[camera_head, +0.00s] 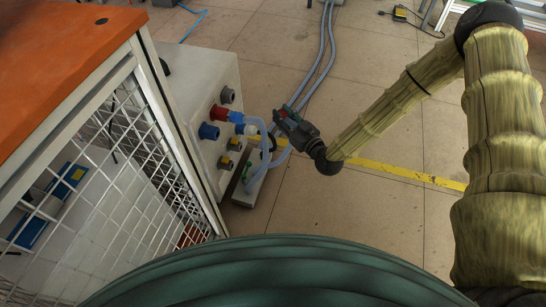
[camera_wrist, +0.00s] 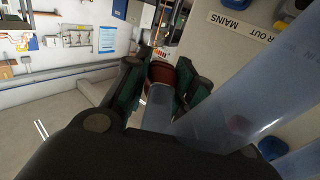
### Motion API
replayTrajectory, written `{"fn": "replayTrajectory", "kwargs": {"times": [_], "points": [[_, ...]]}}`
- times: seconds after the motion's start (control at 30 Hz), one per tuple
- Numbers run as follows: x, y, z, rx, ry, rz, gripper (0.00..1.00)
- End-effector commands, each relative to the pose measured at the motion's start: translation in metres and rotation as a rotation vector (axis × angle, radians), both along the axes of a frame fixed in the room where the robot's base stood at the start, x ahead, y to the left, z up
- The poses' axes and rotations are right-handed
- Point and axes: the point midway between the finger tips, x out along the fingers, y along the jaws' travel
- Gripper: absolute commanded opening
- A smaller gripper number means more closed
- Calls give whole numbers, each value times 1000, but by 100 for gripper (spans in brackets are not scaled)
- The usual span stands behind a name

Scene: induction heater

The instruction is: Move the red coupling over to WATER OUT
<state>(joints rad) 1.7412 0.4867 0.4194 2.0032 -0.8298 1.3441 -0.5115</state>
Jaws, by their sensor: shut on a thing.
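My gripper (camera_head: 281,117) is shut on the red coupling (camera_wrist: 161,72), which shows dark red between the two fingers in the wrist view. A translucent hose (camera_wrist: 158,108) runs from the coupling. In the head view the gripper is to the right of the heater's front panel (camera_head: 230,79), apart from it; only a bit of red shows at the fingers. The panel carries a red fitting (camera_head: 218,113) with a blue piece at its outer end, and a blue fitting (camera_head: 209,131) below it.
Pale hoses (camera_head: 262,133) loop between the panel and my gripper. A grey fitting (camera_head: 227,95) and yellow-and-black fittings (camera_head: 234,144) are also on the panel. A mesh cage with an orange top (camera_head: 60,50) stands at left.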

Motion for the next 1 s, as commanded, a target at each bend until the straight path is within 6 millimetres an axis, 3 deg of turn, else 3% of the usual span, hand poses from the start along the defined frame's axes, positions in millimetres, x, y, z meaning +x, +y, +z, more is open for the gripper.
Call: {"fn": "replayTrajectory", "kwargs": {"times": [0.3, 0.7, 1.0], "points": [[-20, 25, -46, -1, 1, 269, 0], [-54, 39, -106, 0, 1, 547, 0], [-66, 40, -125, 2, 1, 631, 0]]}}
